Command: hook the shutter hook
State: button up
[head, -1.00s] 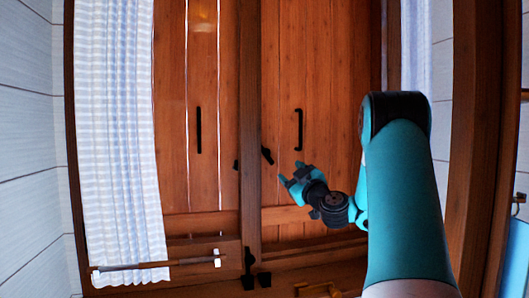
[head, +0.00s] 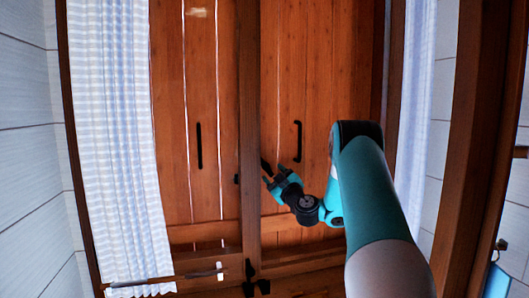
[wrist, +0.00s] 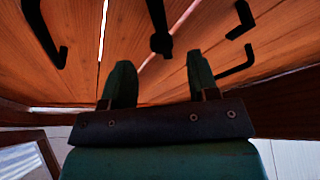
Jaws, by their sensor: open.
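The shutter hook (head: 265,164) is a small dark piece on the right wooden shutter, just right of the centre post; its lower part is hidden behind my gripper. A small dark catch (head: 237,179) sits on the other side of the post. My gripper (head: 273,177) is open, with its fingertips at the hook's lower end in the head view. In the wrist view, a dark bar with a round end (wrist: 159,30), which looks like the hook, lies beyond the gap between my open fingers (wrist: 160,62). Nothing is held; I cannot tell whether a finger touches the hook.
Dark vertical handles stand on the left shutter (head: 199,146) and the right shutter (head: 297,142). The centre post (head: 250,110) runs between them. A dark latch (head: 250,275) is at the post's foot. A striped curtain (head: 115,140) hangs at left, another (head: 412,110) at right.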

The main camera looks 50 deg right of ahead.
aim_at(267, 166)
jog(key=shift+r+p+x, duration=0.15)
jog(key=shift+p+x, duration=1.15)
jog(key=shift+p, duration=0.9)
jog(key=shift+r+p+x, duration=0.1)
jog(key=shift+p+x, duration=1.15)
jog(key=shift+p, duration=0.95)
jog(key=shift+f+p+x, duration=0.1)
jog(key=shift+p+x, duration=0.3)
jog(key=shift+x, duration=0.25)
jog(key=shift+f+p+x, duration=0.15)
jog(key=shift+p+x, duration=0.2)
jog(key=shift+x, duration=0.3)
grip_shut()
jog(key=shift+d, duration=0.1)
